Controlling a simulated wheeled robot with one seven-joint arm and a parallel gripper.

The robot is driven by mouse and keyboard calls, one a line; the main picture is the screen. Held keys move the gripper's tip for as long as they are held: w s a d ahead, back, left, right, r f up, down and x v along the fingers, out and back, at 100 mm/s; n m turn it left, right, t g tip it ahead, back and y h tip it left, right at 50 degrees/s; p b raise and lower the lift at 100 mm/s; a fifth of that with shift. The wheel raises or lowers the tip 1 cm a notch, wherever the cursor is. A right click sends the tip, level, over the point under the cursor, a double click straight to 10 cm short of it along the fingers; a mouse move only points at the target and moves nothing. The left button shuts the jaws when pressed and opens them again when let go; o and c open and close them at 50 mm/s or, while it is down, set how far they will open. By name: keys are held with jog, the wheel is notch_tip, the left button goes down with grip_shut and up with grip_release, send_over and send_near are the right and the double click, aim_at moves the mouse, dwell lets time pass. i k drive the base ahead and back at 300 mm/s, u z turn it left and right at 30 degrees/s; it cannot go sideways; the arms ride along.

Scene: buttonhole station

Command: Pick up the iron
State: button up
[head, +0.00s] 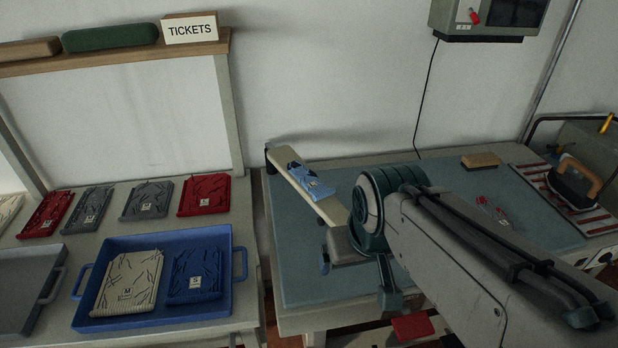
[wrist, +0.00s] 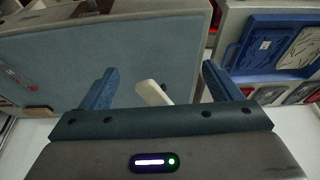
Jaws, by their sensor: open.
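The iron (head: 572,184) has a dark body and an orange-brown handle. It sits on a red-and-white striped rest (head: 595,222) at the far right of the blue-topped table in the head view. My gripper is low at the table's middle in the head view, partly hidden by my own arm, well left of the iron. In the wrist view my gripper (wrist: 161,67) shows two blue fingers wide apart, with nothing held between them. I cannot make out the iron in the wrist view.
A narrow padded board (head: 325,208) with a blue cloth piece (head: 312,182) stands out over the table (head: 420,170). A brown block (head: 480,160) and small red-marked items (head: 492,210) lie left of the iron. A blue tray (head: 235,290) holds folded knits at left.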

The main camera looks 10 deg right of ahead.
aim_at(577, 195)
jog(key=z, duration=3.1)
jog(key=i, duration=2.45)
jog(key=u, duration=2.15)
